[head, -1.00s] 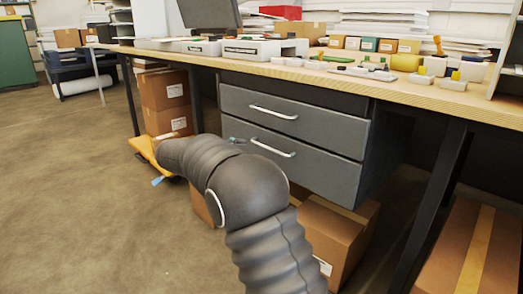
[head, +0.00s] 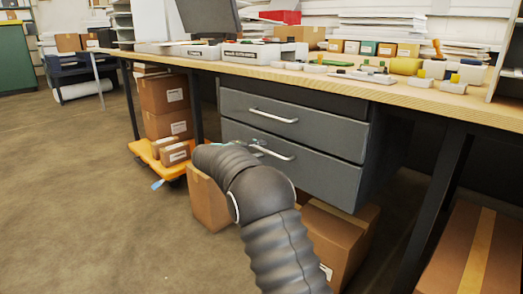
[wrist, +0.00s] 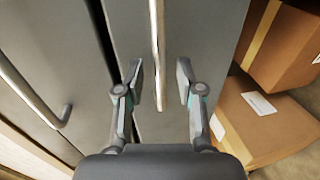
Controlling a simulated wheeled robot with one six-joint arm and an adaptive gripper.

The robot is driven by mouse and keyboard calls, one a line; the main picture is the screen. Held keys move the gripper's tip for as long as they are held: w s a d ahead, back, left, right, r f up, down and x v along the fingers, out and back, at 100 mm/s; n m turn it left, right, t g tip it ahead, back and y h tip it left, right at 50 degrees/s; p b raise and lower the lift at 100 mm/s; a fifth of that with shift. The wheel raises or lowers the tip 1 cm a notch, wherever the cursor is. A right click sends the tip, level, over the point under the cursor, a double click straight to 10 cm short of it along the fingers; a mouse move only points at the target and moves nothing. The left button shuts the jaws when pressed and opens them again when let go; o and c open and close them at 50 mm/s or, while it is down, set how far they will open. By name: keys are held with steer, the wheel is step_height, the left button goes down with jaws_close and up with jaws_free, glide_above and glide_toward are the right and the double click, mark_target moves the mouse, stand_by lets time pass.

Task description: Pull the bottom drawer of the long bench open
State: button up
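The long bench (head: 400,92) has a grey drawer unit with two drawers, both looking shut. The bottom drawer (head: 325,175) has a pale bar handle (head: 277,150). In the wrist view the bottom drawer (wrist: 205,35) fills the middle, with its handle (wrist: 157,45) running down from the top edge. My gripper (wrist: 160,82) is open, one finger on each side of the handle's near end, with gaps on both sides. In the head view my gripper (head: 256,149) is at the handle's left end, mostly hidden behind my arm.
The top drawer (head: 300,120) has its own handle (head: 273,115), also in the wrist view (wrist: 30,85). Cardboard boxes (head: 335,238) stand on the floor below the drawers. An orange dolly (head: 143,152) with boxes is to the left. Open floor lies at front left.

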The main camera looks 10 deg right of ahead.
steer(key=shift+x, duration=0.75)
jaws_close()
steer(key=shift+s, duration=0.1)
